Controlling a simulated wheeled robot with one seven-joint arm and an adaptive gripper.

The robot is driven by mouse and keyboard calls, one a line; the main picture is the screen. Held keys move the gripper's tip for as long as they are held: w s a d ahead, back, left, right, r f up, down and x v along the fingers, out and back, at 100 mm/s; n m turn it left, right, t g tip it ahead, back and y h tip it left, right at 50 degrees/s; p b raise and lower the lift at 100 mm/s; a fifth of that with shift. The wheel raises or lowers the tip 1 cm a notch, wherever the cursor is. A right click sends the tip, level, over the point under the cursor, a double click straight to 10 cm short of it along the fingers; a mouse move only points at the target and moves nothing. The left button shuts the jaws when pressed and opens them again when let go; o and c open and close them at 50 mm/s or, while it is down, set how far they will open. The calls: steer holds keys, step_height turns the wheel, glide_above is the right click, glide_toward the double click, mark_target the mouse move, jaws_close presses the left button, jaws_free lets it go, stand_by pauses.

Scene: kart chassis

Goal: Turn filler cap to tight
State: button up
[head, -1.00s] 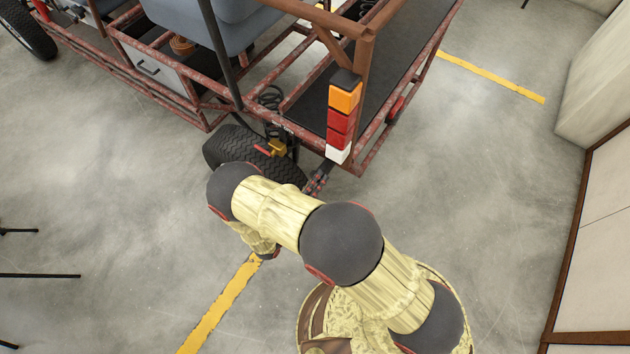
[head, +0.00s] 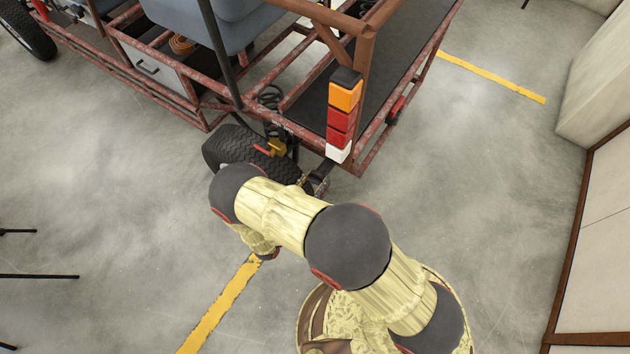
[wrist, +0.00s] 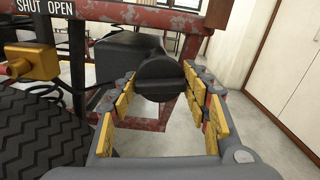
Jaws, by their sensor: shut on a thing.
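The filler cap (wrist: 160,76) is a round black cap with a raised grip, in the upper middle of the wrist view. It sits in front of a black box-like body (wrist: 125,55) at the red frame. My gripper (wrist: 160,82) has its yellow-padded fingers on the left and right sides of the cap, shut on it. In the head view my gripper (head: 319,180) shows only in part, beside the kart's rear corner below the tail light. The cap cannot be made out there.
A black tyre (wrist: 40,135) and a yellow block with a red lever (wrist: 28,62) are close on the left. A "SHUT OPEN" label (wrist: 45,6) is above them. The stacked tail light (head: 342,118) stands over the gripper. Open floor lies to the right.

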steer(key=shift+f+m, duration=0.1)
steer(key=shift+m, duration=0.7)
steer(key=o, duration=1)
steer(key=shift+o, duration=0.5)
steer(key=v, duration=1.2)
